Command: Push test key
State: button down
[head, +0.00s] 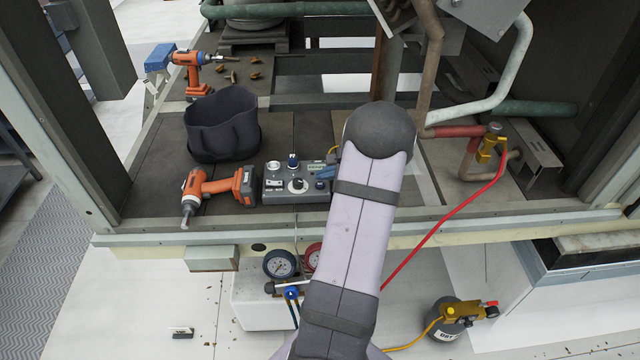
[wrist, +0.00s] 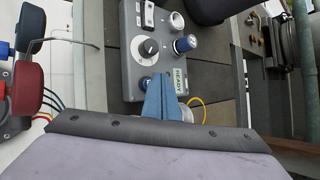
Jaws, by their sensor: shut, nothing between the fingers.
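A grey control box (head: 285,195) sits on the deck in the head view, its right end behind my arm. In the wrist view the box (wrist: 129,45) shows a black rotary knob (wrist: 150,48), a rocker switch (wrist: 147,14), a blue-capped knob (wrist: 187,43), a blue button (wrist: 146,84) and a READY label (wrist: 180,80). I cannot tell which control is the test key. My gripper (wrist: 160,80) has blue fingers, shut and empty, over the READY end, close beside the blue button. Contact cannot be told.
An orange drill (head: 215,186) lies left of the box, with a dark pouch (head: 222,125) behind it. Another drill (head: 190,72) stands farther back. Gauges (head: 280,264) hang below the front ledge. A red hose (head: 440,230) and pipes are at right.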

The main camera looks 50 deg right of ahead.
aim_at(323, 189)
jog(key=shift+f, duration=0.2)
jog(key=shift+f+b, duration=0.25)
jog(key=shift+b, duration=0.35)
jog(key=shift+f+b, duration=0.4)
jog(key=shift+b, duration=0.1)
dwell(0.5)
jog(key=shift+r, duration=0.1)
dwell(0.3)
jog(key=shift+r+p, duration=0.55)
jog(key=shift+r, duration=0.2)
notch_tip(323, 189, up, 5)
jog(key=p, duration=0.3)
dwell(0.3)
dwell(0.7)
